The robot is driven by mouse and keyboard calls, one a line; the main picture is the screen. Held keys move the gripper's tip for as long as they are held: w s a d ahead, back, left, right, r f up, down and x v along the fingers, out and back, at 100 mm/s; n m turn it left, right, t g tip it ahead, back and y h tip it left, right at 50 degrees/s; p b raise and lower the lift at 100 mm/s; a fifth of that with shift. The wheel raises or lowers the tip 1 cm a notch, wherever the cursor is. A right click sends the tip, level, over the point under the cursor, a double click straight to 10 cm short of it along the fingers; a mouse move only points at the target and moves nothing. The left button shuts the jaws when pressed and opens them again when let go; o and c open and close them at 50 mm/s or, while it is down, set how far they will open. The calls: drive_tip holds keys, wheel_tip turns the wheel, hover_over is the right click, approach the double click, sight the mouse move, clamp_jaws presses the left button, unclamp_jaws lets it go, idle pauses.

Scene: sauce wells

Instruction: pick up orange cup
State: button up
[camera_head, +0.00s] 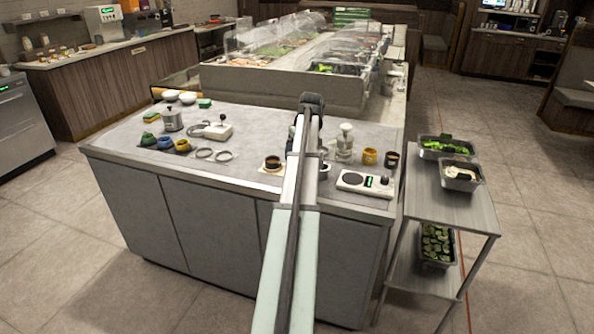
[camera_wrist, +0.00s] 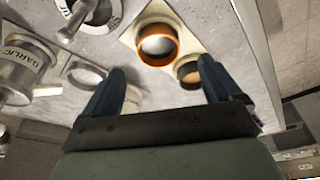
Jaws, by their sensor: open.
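An orange-yellow cup (camera_head: 370,157) stands at the right end of the grey counter, beside a dark cup (camera_head: 391,160). In the wrist view an orange-rimmed cup (camera_wrist: 157,58) with a pale inside sits on a light square, beyond my fingertips. I cannot tell for certain that both views show the same cup. A browner cup (camera_wrist: 187,72) is close to it, near my right finger. My gripper (camera_wrist: 160,82) is open, with nothing held between its fingers. In the head view my arm hides the fingers.
A pot labelled GARLIC (camera_wrist: 22,72) and a lever device (camera_wrist: 85,12) are at the left of the wrist view. A side table (camera_head: 450,212) stands right.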

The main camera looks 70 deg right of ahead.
drive_tip(key=shift+x, duration=3.1)
drive_tip(key=shift+s, duration=0.1)
drive_tip(key=shift+c, duration=0.3)
drive_tip(key=c, duration=1.1)
